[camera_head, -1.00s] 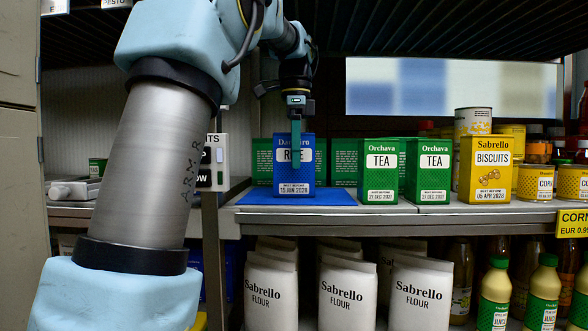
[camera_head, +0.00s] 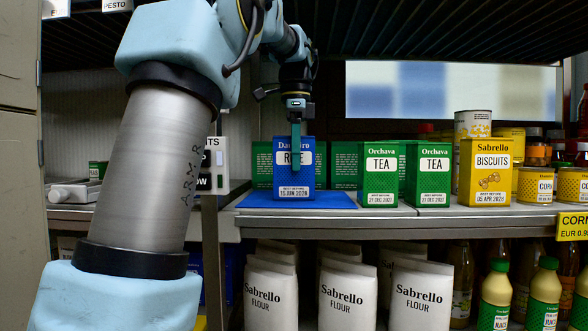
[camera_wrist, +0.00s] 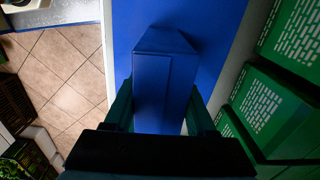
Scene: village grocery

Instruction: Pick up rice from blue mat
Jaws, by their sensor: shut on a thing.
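The rice (camera_head: 293,180) is a blue box with a white label, upright at the blue mat (camera_head: 340,201) on the upper shelf. In the wrist view the box (camera_wrist: 165,75) stands between my fingers, with the mat (camera_wrist: 210,30) behind it. My gripper (camera_head: 295,148) comes down from above and is shut on the upper part of the box. One finger covers part of the label. In the head view the box bottom appears just above or on the mat; I cannot tell whether they touch.
Green tea boxes (camera_head: 380,178) stand right of the mat, with more green boxes (camera_head: 343,162) behind. A yellow biscuits box (camera_head: 485,172) and cans stand further right. A dark shelf is overhead.

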